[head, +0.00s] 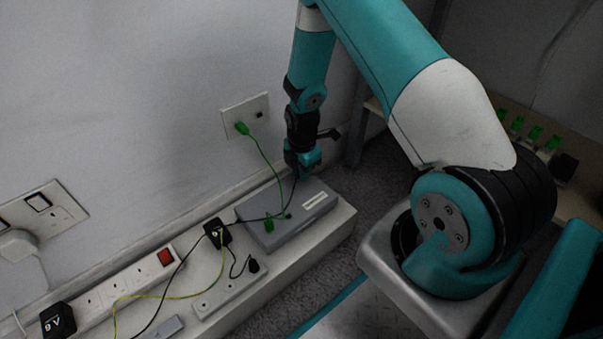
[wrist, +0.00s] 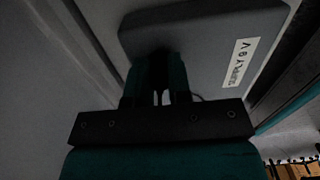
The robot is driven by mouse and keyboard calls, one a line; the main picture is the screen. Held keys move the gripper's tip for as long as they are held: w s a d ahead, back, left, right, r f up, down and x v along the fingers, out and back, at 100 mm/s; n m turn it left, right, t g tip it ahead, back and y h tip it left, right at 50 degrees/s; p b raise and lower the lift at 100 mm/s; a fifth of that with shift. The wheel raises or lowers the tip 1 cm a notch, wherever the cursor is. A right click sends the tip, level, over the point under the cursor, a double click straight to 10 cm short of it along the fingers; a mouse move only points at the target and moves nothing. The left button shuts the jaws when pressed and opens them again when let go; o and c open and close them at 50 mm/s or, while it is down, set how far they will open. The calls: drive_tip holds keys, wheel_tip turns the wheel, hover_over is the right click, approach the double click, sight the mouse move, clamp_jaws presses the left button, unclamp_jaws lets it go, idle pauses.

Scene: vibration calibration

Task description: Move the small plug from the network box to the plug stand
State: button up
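The network box (head: 318,203) is a flat grey box with a white label, lying on the white ledge by the wall. It fills the top of the wrist view (wrist: 200,35). Several green plugs (head: 517,125) stand in a row on the right, possibly the plug stand.
A wall socket (head: 258,114) holds another green plug (head: 242,128), whose green cable runs to the box. A white power strip (head: 110,292), black adapters (head: 217,232) and loose cables lie left along the ledge. A dark carpet gap (head: 372,170) lies between ledge and right-hand shelf.

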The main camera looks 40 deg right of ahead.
clamp_jaws()
drive_tip(key=shift+r+p, duration=0.75)
drive_tip(key=shift+p, duration=0.7)
idle(0.6)
drive_tip(key=shift+r+p, duration=1.75)
drive_tip(key=shift+p, duration=0.15)
